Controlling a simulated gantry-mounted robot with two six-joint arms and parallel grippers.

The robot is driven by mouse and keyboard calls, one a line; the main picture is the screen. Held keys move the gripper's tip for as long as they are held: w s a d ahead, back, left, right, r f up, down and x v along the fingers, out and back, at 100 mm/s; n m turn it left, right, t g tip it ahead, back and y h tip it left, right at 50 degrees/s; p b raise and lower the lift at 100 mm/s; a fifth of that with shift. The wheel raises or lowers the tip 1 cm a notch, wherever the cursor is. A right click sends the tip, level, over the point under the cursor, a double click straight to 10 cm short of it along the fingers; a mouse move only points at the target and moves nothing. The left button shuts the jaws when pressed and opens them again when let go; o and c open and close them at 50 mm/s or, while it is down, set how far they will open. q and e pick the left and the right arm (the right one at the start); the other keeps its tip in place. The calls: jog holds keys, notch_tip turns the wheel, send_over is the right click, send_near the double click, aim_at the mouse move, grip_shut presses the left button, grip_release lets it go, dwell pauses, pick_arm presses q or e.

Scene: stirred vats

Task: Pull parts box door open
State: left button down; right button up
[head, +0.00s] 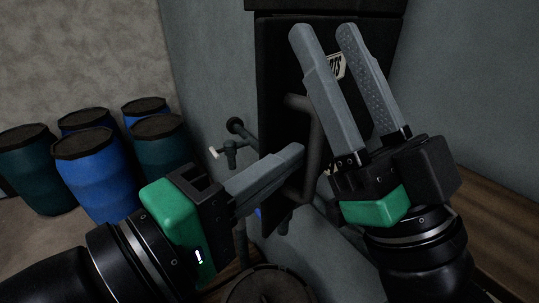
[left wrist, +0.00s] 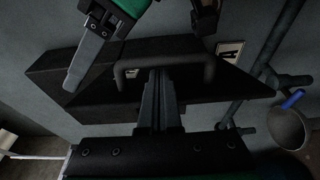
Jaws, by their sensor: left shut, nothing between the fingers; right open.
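The parts box door (head: 275,110) is a dark panel on a black box, with a grey bar handle (head: 315,145) standing out from it. In the left wrist view the handle (left wrist: 165,63) runs across the dark box (left wrist: 70,75). My left gripper (head: 301,152) is shut and empty. Its fingertips overlap the handle's loop; I cannot tell whether they touch it. My right gripper (head: 325,33) is open and empty, its fingers spread in front of the box above and right of the handle. It hides part of the box. I cannot tell whether the door stands ajar.
Several blue and green barrels (head: 93,170) stand at the left. A pipe with a valve (head: 230,148) runs on the wall left of the box. A round dark lid (head: 268,287) is at the bottom. A wooden surface (head: 500,215) lies at the right.

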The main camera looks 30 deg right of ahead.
pick_arm(q)
jog(key=b+v, duration=0.2)
jog(key=v, duration=0.9)
jog(key=shift+a, duration=0.3)
jog(key=shift+d+r, duration=0.1)
